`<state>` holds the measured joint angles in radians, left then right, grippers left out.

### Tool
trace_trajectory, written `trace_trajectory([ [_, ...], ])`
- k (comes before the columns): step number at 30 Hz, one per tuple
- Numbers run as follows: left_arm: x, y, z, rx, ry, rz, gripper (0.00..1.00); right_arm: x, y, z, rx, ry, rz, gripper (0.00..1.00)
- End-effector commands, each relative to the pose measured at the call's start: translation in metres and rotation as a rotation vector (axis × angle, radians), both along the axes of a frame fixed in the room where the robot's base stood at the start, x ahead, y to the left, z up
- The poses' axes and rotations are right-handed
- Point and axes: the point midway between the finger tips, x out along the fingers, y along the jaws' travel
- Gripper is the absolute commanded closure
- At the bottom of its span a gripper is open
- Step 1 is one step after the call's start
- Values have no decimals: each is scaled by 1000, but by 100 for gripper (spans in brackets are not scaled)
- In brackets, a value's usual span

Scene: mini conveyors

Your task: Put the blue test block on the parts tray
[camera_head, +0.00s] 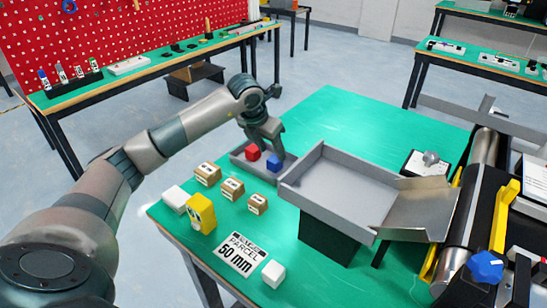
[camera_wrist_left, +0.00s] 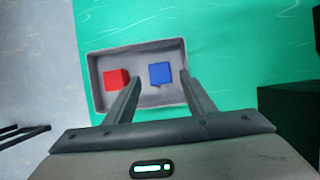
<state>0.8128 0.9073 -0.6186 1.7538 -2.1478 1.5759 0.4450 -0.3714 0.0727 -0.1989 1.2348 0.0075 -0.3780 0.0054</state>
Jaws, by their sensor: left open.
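The blue test block (camera_head: 274,163) lies in a small grey walled tray (camera_head: 237,157), to the right of a red block (camera_head: 253,152). In the left wrist view the blue block (camera_wrist_left: 160,73) and the red block (camera_wrist_left: 116,79) are apart inside the tray (camera_wrist_left: 96,62). My left gripper (camera_head: 270,145) is over this tray, its fingers reaching down close to the blocks. In the wrist view its open fingers (camera_wrist_left: 160,82) appear on either side of the blue block; I cannot tell whether they touch it. My right gripper is out of view.
A larger grey tray (camera_head: 335,182) on a dark stand is right of the small tray, beside a metal chute (camera_head: 418,208) and conveyor. Several cardboard boxes, a yellow block (camera_head: 201,214) and white cubes stand at the front left. The green table's back (camera_head: 345,110) is clear.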

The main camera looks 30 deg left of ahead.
Motion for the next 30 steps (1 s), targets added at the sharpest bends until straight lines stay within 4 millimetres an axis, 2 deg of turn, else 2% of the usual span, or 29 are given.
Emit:
trace_trajectory([
  [6, -14, 2, 36, 2, -4, 1, 50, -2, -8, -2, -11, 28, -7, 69],
  [12, -22, 2, 55, 1, -2, -1, 50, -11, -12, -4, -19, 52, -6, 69],
  [19, -25, 2, 59, 0, 0, 0, 50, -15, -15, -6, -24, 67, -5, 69],
  [30, -24, 2, 59, 1, 0, 0, 50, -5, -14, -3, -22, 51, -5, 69],
])
